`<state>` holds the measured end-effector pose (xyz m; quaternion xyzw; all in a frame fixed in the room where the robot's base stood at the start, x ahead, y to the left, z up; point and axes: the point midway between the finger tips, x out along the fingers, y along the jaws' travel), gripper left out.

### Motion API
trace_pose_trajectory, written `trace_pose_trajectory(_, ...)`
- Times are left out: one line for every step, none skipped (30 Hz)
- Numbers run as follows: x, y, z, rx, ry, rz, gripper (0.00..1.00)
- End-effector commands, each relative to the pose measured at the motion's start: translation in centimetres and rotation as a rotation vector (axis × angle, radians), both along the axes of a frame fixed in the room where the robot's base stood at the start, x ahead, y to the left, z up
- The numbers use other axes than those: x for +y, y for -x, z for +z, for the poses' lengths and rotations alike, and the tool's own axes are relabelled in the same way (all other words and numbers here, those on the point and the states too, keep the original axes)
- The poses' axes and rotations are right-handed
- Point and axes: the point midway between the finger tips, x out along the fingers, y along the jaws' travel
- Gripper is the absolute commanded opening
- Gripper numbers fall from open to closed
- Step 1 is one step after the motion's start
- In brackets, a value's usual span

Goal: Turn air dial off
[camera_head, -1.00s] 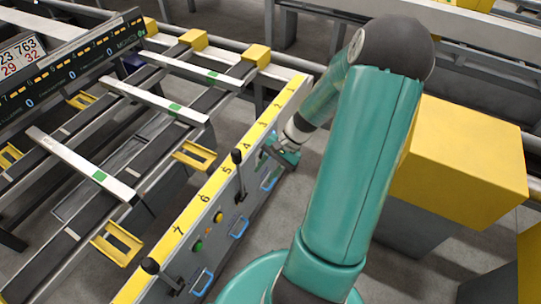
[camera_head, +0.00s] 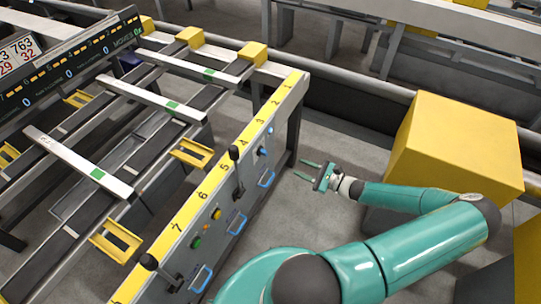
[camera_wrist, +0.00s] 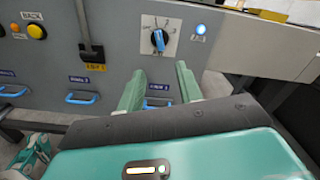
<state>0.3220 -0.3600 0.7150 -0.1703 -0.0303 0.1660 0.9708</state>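The blue air dial (camera_wrist: 159,40) sits on a white plate on the grey panel, at the upper middle of the wrist view. In the head view the dial (camera_head: 262,151) is small, on the panel's right-hand face. My gripper (camera_head: 303,170) is to the right of the panel, apart from it, with its fingers toward the panel. It is open and empty. In the wrist view its two green fingers (camera_wrist: 160,82) are spread below the dial, not touching it.
A lit blue lamp (camera_wrist: 200,30) is right of the dial. A black lever (camera_wrist: 90,50) and a yellow button (camera_wrist: 37,31) are to the left. Blue handles (camera_wrist: 158,102) run below. A large yellow block (camera_head: 455,150) stands behind my arm. Floor shows between panel and block.

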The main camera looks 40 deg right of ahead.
Motion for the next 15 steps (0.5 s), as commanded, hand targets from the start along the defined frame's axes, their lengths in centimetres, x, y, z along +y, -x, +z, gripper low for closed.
trace_pose_trajectory(0.1,-0.4,0.0,-0.002,-0.001,0.0,0.35)
trace_pose_trajectory(0.2,-0.7,0.0,-0.002,-0.001,0.001,0.35)
trace_pose_trajectory(0.4,-1.2,0.0,-0.001,-0.001,0.002,0.35)
trace_pose_trajectory(0.6,-1.6,0.0,-0.002,-0.001,0.002,0.35)
trace_pose_trajectory(0.8,-2.0,0.0,-0.002,-0.002,0.003,0.35)
trace_pose_trajectory(1.1,-2.7,0.0,-0.003,-0.002,0.003,0.35)
trace_pose_trajectory(1.3,-3.3,0.1,-0.003,-0.001,0.004,0.35)
trace_pose_trajectory(1.5,-3.8,0.0,-0.002,-0.001,0.004,0.35)
trace_pose_trajectory(1.7,-4.6,0.0,-0.002,-0.002,0.004,0.35)
trace_pose_trajectory(2.0,-5.2,0.0,-0.002,-0.001,0.004,0.35)
trace_pose_trajectory(2.2,-5.7,0.0,-0.002,-0.001,0.005,0.35)
trace_pose_trajectory(2.4,-6.5,0.0,-0.001,0.0,0.005,0.35)
trace_pose_trajectory(2.6,-7.0,0.0,-0.001,0.0,0.005,0.35)
trace_pose_trajectory(2.8,-7.6,0.1,-0.002,0.0,0.005,0.35)
trace_pose_trajectory(3.1,-8.3,0.0,-0.002,0.0,0.005,0.35)
